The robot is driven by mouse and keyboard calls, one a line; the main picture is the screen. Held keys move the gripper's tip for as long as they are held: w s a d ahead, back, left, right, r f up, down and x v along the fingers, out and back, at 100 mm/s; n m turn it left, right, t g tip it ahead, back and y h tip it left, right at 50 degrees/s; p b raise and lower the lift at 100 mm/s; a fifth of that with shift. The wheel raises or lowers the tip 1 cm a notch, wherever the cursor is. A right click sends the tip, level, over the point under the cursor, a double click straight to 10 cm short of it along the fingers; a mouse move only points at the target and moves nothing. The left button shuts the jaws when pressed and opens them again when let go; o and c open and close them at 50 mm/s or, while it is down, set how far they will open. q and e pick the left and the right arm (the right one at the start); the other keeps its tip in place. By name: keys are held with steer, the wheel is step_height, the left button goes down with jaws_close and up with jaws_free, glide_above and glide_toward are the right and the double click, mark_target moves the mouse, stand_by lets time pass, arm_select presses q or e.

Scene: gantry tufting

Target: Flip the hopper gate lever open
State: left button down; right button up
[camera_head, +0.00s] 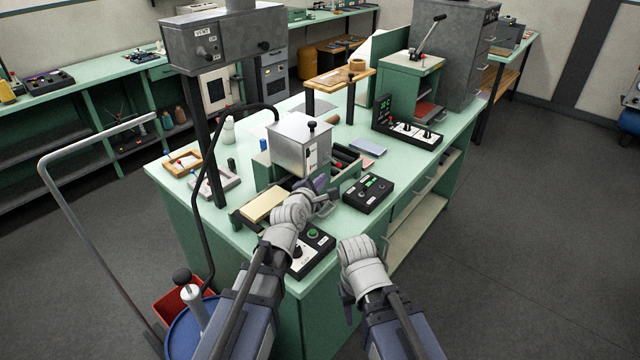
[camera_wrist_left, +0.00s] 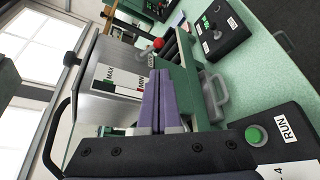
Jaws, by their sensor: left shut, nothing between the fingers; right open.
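The hopper is a grey metal box with a black knob on top (camera_head: 300,150), standing on the green bench. In the left wrist view its side (camera_wrist_left: 100,75) carries a MAX/MIN label. A red ball knob (camera_wrist_left: 158,43) shows beside its lower part there; it looks like the gate lever's end, but its arm is mostly hidden. My left gripper (camera_head: 322,184) is in front of the hopper's lower part. Its purple fingers (camera_wrist_left: 158,75) are shut and empty, apart from the red knob. My right gripper (camera_head: 345,298) is open, low in front of the bench edge.
A control box with a green button (camera_head: 312,236) sits under my left wrist at the bench's front corner. A second black control box (camera_head: 369,192) stands right of the hopper. A tall black-posted machine (camera_head: 208,150) rises at left. Floor to the right is clear.

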mark_target(334, 161)
arm_select(q)
steer(key=b+x, duration=0.1)
steer(key=x, duration=0.6)
steer(key=shift+w, duration=0.15)
steer(key=shift+r+n, duration=0.1)
steer(key=shift+n, duration=0.2)
